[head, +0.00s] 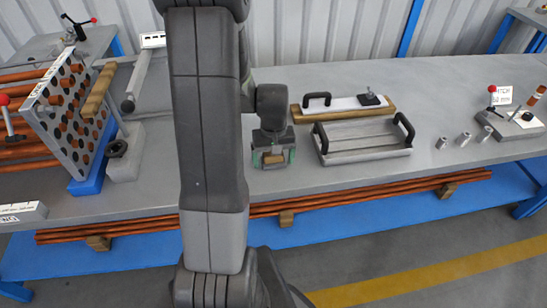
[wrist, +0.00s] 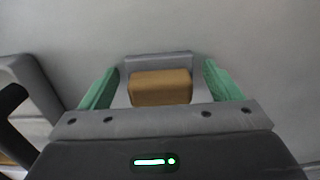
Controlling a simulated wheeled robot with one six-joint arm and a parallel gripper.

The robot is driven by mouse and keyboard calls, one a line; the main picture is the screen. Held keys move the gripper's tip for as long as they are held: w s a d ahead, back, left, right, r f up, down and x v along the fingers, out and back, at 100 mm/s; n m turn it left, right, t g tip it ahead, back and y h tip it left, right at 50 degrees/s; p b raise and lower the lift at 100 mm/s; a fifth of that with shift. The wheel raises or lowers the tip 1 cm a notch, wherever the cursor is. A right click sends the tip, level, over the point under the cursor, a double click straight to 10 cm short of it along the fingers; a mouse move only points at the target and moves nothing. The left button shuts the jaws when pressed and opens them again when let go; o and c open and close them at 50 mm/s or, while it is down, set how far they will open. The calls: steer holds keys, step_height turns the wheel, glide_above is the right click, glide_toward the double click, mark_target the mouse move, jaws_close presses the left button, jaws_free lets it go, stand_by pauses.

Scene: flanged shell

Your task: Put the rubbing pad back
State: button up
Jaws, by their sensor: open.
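My gripper (head: 274,158) is over the grey bench, left of the grey tray, with its green fingers spread. In the wrist view my gripper (wrist: 160,76) has a brown block, apparently the rubbing pad (wrist: 160,87), between the fingers. Clear gaps show on both sides of the block, so neither finger touches it. The block sits against a grey raised edge (wrist: 157,58), apparently part of a small holder. In the head view the brown block (head: 274,160) shows only small between the fingers, and my gripper hides much around it.
The grey tray with black handles (head: 365,140) stands close on the right, with a white board with a black handle (head: 342,103) behind it. Several metal cylinders (head: 464,139) stand farther right. A perforated tube plate (head: 75,120) is at left. Bare bench (head: 222,175) lies in front.

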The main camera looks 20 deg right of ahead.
steer(key=shift+r, duration=0.1)
step_height(320, 180, up, 12)
steer(key=p, duration=0.1)
stand_by(0.4)
step_height(320, 180, down, 12)
steer(key=shift+b, duration=0.4)
steer(key=shift+r, duration=1.35)
